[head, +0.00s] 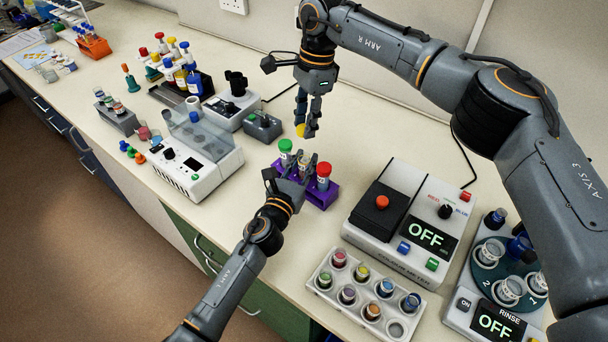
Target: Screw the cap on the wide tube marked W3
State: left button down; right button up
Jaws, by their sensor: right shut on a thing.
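A purple rack (325,196) stands mid-bench. It holds a tube with a green cap (285,146) and a tube with a red cap (323,170). My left gripper (302,166) is at the rack between these two tubes and covers its middle. A middle tube there is mostly hidden, and I cannot tell whether the fingers are closed on it. My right gripper (307,130) points down above and behind the rack, shut on a yellow cap (300,130). The cap is apart from the rack. The mark W3 cannot be read in this view.
A white device reading OFF (395,255) stands right of the rack. A tray of small pots (325,266) is in front of it, and a rinse carousel (488,262) is at far right. A white machine (217,170) stands left.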

jog(key=shift+f, duration=0.1)
jog(key=shift+f, duration=2.4)
jog(key=shift+f, duration=0.85)
jog(key=shift+f, duration=0.6)
